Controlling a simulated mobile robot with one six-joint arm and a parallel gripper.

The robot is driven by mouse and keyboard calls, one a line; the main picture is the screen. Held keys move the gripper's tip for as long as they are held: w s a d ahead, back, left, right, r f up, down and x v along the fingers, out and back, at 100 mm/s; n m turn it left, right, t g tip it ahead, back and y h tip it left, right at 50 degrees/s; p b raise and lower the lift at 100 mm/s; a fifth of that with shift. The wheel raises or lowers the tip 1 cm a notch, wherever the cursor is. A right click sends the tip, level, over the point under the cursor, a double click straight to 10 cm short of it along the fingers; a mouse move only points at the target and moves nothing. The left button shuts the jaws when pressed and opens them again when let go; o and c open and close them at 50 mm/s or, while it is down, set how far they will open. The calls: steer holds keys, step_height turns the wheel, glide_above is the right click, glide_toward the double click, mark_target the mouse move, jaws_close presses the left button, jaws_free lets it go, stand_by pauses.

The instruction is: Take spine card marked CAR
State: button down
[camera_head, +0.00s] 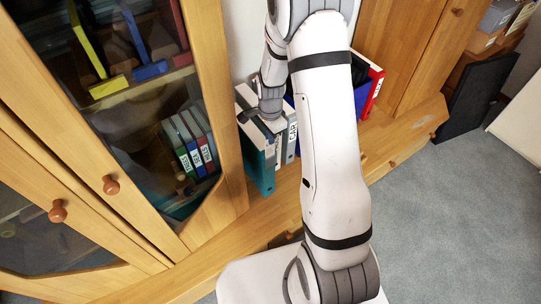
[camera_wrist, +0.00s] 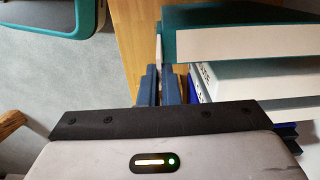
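The spine card (camera_head: 292,134), a white strip whose letters appear to read CAR, shows on a grey binder in the row on the wooden ledge, just left of my arm. A teal binder (camera_head: 260,165) stands left of it. My gripper (camera_head: 246,116) is over the left end of this row, its tips small and partly hidden. In the wrist view, two dark blue fingers (camera_wrist: 160,88) stand close together with a thin pale line between them. I cannot tell whether they hold anything. A teal binder edge with a white face (camera_wrist: 240,42) lies right of the fingers.
A glass-doored cabinet (camera_head: 228,120) with binders inside stands left of the row. A red binder (camera_head: 374,88) stands right of my arm. The wooden ledge (camera_head: 283,205) is clear in front of the binders. A teal-rimmed object (camera_wrist: 102,14) shows at the wrist view's upper left.

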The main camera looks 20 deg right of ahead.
steer(key=shift+r+p, duration=1.8)
steer(key=shift+r, duration=1.25)
